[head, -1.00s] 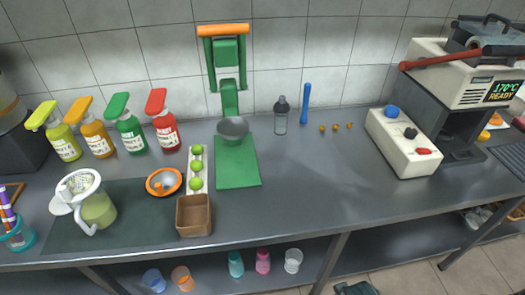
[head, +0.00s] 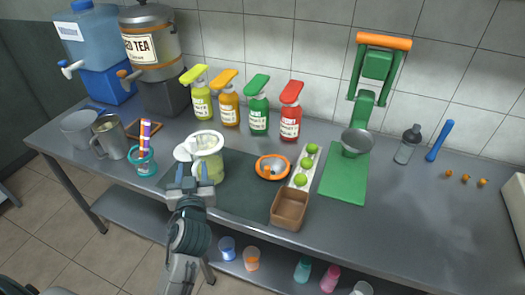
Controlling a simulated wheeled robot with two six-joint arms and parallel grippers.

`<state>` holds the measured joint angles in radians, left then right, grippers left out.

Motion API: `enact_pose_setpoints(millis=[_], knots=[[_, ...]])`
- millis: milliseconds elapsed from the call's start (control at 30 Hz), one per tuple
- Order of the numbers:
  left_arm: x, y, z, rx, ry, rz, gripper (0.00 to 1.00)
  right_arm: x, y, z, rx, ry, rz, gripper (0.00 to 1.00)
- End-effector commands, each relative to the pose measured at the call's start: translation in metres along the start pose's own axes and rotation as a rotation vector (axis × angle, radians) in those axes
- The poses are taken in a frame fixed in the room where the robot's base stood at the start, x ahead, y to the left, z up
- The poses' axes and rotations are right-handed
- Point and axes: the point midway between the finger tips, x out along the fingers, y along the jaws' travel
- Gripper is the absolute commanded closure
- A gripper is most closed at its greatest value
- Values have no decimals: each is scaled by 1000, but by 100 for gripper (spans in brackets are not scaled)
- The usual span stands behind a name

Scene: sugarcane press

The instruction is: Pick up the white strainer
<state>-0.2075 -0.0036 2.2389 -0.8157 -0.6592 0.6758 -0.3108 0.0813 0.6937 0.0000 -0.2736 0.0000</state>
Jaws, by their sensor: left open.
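The white strainer (head: 206,141) sits on top of a clear jug (head: 212,168) of pale green juice, at the left of the dark mat. My left gripper (head: 192,175) is in front of the jug, on the near left side, with its two fingers apart and nothing between them. Its fingers point away toward the jug and overlap its lower left part in the picture. I cannot tell whether they touch it. My right gripper is out of view.
An orange strainer (head: 273,167), a tray of limes (head: 302,166) and a brown box (head: 290,208) stand to the right. A teal cup (head: 143,160) and metal pitcher (head: 110,137) stand left. Syrup bottles (head: 258,108) line the back. The counter's right front is clear.

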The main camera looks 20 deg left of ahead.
Motion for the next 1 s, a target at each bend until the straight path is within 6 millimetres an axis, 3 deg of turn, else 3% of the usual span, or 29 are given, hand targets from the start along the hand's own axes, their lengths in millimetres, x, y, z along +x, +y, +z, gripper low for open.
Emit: enact_pose_setpoints(millis=[200, 400, 1000], knots=[[21, 4, -10, -2, 31, 7, 57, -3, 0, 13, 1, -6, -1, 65], [51, 3, -9, -2, 29, 6, 57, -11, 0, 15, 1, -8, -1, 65], [110, 2, -10, -4, 27, 5, 57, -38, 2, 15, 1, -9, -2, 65]])
